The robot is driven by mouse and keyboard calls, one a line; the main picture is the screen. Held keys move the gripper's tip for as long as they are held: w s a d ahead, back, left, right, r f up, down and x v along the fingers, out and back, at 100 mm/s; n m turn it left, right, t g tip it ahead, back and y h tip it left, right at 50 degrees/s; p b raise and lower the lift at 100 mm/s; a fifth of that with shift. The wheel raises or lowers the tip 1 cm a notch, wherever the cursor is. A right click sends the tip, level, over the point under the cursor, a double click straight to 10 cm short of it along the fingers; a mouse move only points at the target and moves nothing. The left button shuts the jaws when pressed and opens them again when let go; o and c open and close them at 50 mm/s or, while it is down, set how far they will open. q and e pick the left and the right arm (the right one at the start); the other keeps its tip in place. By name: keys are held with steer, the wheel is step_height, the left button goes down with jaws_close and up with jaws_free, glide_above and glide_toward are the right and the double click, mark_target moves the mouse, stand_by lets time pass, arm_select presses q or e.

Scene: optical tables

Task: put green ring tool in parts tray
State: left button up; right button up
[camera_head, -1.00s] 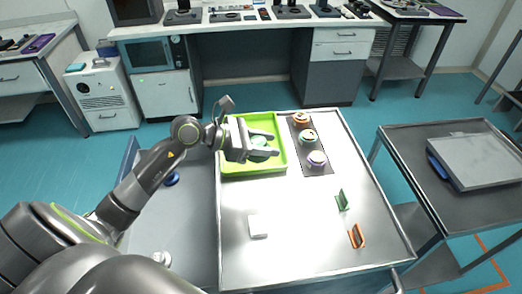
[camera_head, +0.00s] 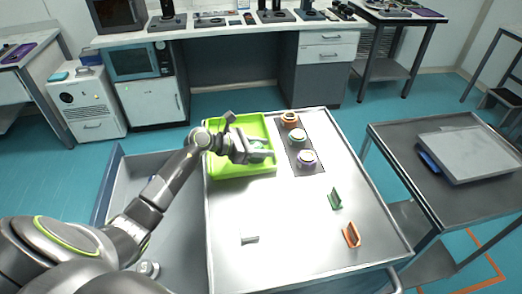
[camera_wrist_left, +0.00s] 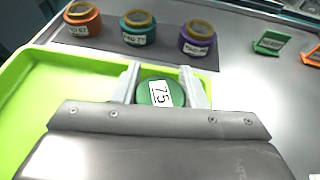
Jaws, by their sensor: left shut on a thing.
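The green ring tool (camera_wrist_left: 160,93) is a round green piece with a white label reading 75. My left gripper (camera_wrist_left: 164,84) is shut on it, one finger on each side. In the head view the left gripper (camera_head: 262,150) is over the right part of the bright green parts tray (camera_head: 226,172). The tray also shows in the wrist view (camera_wrist_left: 35,100). The held piece is mostly hidden by the fingers in the head view. I cannot tell whether it touches the tray floor. My right gripper is not in view.
Orange (camera_head: 289,120), teal (camera_head: 297,136) and purple (camera_head: 307,159) ring pieces stand on a dark mat right of the tray. A green holder (camera_head: 335,198) and an orange holder (camera_head: 351,235) stand nearer, with a small pale piece (camera_head: 250,240). The metal table's middle is clear.

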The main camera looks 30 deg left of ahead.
arm_select(q)
steer(key=shift+f, duration=0.9)
steer(key=shift+f, duration=0.2)
steer(key=o, duration=0.8)
steer(key=shift+c, duration=0.2)
steer(key=shift+r, duration=0.1)
